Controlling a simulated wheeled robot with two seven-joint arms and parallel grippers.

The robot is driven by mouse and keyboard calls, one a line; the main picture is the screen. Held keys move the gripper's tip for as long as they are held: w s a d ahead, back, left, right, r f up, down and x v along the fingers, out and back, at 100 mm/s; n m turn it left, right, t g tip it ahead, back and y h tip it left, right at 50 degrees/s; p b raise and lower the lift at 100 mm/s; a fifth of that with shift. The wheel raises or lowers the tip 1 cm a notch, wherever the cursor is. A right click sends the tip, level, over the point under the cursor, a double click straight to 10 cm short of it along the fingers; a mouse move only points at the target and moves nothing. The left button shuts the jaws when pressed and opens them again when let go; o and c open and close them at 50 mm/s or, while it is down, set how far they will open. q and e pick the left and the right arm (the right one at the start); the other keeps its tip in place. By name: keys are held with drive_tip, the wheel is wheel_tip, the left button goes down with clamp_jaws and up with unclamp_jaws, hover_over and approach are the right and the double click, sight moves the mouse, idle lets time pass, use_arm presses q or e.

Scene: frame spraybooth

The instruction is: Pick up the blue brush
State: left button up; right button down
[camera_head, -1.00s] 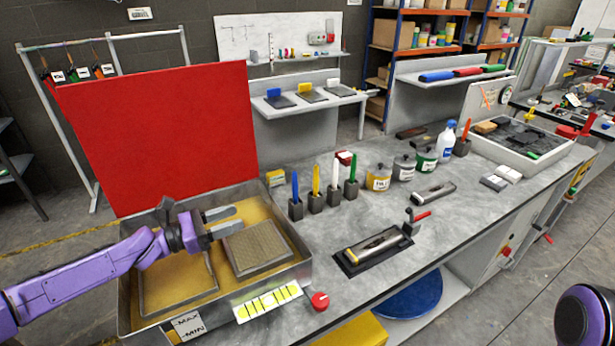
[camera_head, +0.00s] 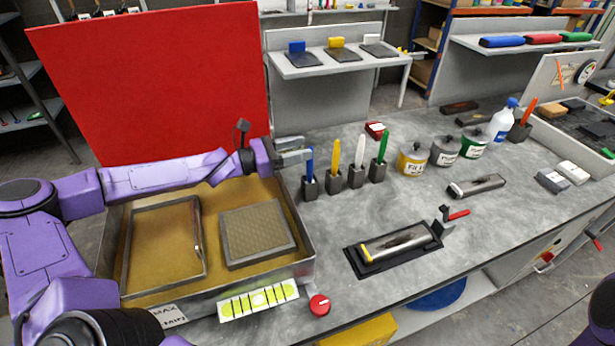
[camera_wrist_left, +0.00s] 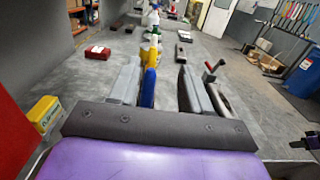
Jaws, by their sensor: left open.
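The blue brush (camera_head: 309,165) stands upright in a dark holder block (camera_head: 310,188) on the grey bench, just right of the yellow-floored tray (camera_head: 308,258). My left gripper (camera_head: 304,150) is open beside the brush's upper part, its fingers pointing right. In the left wrist view the blue brush (camera_wrist_left: 149,87) shows between the open fingers (camera_wrist_left: 160,68), close to the left one. I cannot tell whether they touch. My right gripper is out of view.
Yellow (camera_head: 334,155), white (camera_head: 360,152) and green (camera_head: 382,149) brushes stand in neighbouring holders. Labelled pots, including a yellow one (camera_head: 412,160), are farther right. A tall red panel (camera_head: 150,85) rises behind the tray. A red knob (camera_head: 319,305) is at the front.

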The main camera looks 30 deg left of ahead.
sight(308, 147)
use_arm(q)
drive_tip(key=w, duration=0.1)
drive_tip(key=w+d+f, duration=0.1)
drive_tip(key=w, duration=0.1)
drive_tip(key=w+d, duration=0.1)
drive_tip(key=shift+w+f, duration=0.3)
drive_tip(key=shift+s+a+r, duration=0.15)
drive_tip(key=shift+s+r, duration=0.3)
drive_tip(key=shift+s, duration=0.3)
drive_tip(key=shift+c, duration=1.2)
drive_tip(key=shift+s, duration=0.15)
drive_tip(key=c, duration=0.5)
clamp_jaws()
drive_tip(key=shift+w+f, duration=0.15)
drive_tip(key=shift+w, duration=0.1)
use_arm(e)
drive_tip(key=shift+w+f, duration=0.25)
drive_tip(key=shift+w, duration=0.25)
